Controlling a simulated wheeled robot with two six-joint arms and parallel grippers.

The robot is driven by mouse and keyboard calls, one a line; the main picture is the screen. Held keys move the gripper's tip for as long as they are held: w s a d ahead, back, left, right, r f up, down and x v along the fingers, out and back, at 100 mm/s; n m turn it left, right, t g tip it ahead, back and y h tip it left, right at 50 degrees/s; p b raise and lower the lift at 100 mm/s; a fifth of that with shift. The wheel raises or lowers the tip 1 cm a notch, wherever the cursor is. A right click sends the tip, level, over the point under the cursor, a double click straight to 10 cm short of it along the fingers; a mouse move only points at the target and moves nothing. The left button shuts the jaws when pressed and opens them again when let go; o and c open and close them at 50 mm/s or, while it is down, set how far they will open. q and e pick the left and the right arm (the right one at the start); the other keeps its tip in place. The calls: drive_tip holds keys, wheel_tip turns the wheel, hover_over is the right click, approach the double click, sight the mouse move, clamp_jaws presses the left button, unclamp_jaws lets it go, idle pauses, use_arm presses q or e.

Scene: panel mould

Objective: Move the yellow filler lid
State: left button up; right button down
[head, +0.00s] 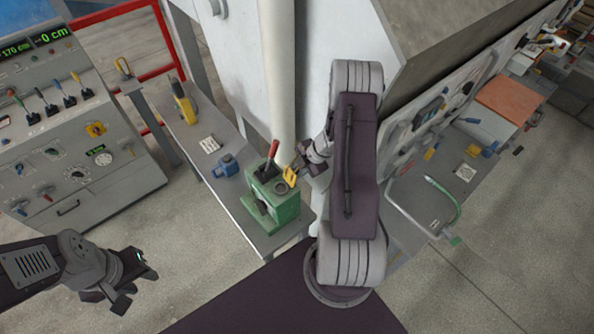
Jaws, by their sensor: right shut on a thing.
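The yellow filler lid (290,177) stands tilted up at the top of a green box-shaped unit (286,211), beside a round dark filler opening (281,187). My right gripper (297,170) reaches in from the right and is shut on the lid. Its fingertips are small in the view and partly hidden by the lid and wrist. A red-handled lever (272,150) rises from the same green unit, just left of the lid. My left gripper (127,296) hangs over the floor at lower left, empty, with its fingers apart.
The green unit stands on a narrow grey shelf (226,187) with a blue part (226,166), a white label plate (209,144) and a yellow handheld device (183,102). A white vertical pipe (281,80) rises behind. A control console (75,150) stands at left. Floor at lower left is clear.

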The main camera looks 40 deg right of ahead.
drive_tip(key=c, duration=1.3)
unclamp_jaws()
drive_tip(key=shift+d, duration=0.1)
drive_tip(key=v, duration=0.9)
